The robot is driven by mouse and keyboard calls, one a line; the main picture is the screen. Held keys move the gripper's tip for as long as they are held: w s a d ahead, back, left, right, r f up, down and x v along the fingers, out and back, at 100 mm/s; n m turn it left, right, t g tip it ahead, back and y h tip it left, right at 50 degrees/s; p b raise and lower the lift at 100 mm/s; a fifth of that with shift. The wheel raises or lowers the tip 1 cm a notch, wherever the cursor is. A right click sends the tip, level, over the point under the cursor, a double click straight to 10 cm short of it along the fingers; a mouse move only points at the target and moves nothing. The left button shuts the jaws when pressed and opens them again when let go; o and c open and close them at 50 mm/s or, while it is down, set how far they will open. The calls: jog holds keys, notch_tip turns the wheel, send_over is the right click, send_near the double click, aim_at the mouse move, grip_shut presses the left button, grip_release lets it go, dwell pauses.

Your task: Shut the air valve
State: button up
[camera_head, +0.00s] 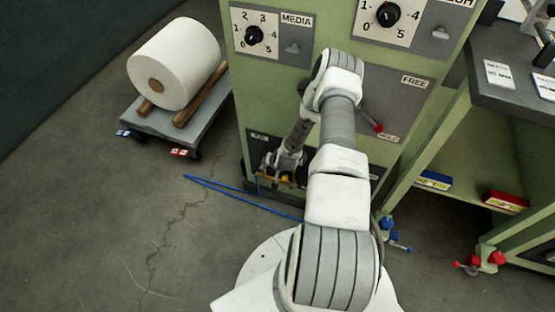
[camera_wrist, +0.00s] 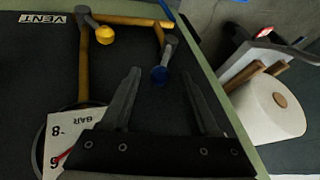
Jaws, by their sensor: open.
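In the wrist view, a blue-ended lever or knob (camera_wrist: 159,75) and a yellow one (camera_wrist: 104,35) sit on grey stems along yellow-brown pipework (camera_wrist: 84,70) on a dark panel. No label naming air is readable, so I cannot tell which is the air valve. My gripper (camera_wrist: 160,90) is open and empty. The blue end appears between its two fingertips in the picture; I cannot tell the depth gap. In the head view my gripper (camera_head: 283,163) is low at the front of the green cabinet (camera_head: 245,90), and my arm hides part of the panel.
A gauge marked BAR (camera_wrist: 75,130) and a VENT label (camera_wrist: 40,19) are on the panel. A red-tipped lever (camera_head: 378,126) sticks out above. A paper roll (camera_head: 175,62) lies on a cart left. A bench (camera_head: 515,100) stands right.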

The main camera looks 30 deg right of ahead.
jog(key=p+v, duration=0.4)
jog(key=v, duration=1)
jog(key=shift+s+r, duration=0.25)
